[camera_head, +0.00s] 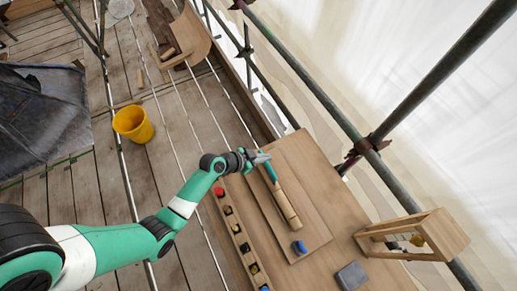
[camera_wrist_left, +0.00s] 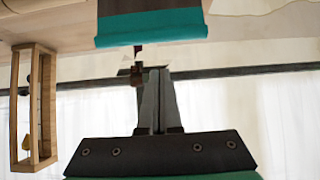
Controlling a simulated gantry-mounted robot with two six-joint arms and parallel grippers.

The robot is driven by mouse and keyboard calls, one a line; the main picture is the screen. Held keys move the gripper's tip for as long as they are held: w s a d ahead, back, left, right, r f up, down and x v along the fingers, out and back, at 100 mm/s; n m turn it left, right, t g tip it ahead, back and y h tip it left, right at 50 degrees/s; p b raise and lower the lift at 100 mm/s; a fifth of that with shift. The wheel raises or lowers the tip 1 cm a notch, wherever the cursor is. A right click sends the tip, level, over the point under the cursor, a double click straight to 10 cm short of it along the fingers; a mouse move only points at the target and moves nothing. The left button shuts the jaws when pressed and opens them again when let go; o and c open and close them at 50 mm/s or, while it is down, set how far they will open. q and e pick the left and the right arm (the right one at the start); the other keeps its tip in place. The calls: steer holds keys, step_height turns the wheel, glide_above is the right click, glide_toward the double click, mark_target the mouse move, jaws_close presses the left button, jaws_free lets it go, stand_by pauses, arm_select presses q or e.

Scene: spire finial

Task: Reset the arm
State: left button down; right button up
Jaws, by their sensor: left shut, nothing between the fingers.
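My left arm reaches in from the lower left of the head view, and its gripper (camera_head: 262,157) is over the far end of the wooden table (camera_head: 330,237). The gripper is shut and empty; its closed fingers (camera_wrist_left: 158,75) also show in the left wrist view. A turned wooden piece (camera_head: 288,208) with a teal part (camera_head: 268,170) lies on a board on the table, just below the gripper in the picture. I cannot tell how much height separates them. My right gripper is not in view.
A slotted wooden rack (camera_head: 238,240) with coloured items runs along the table's left side. A blue item (camera_head: 299,247), a grey block (camera_head: 352,275) and an open wooden frame (camera_head: 415,236) are at the right. A yellow bucket (camera_head: 133,124) stands on planks. Scaffold poles (camera_head: 310,83) border the table.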

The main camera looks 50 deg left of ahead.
arm_select(q)
steer(key=v, duration=0.4)
steer(key=shift+a+r, duration=0.1)
steer(key=shift+r, duration=0.3)
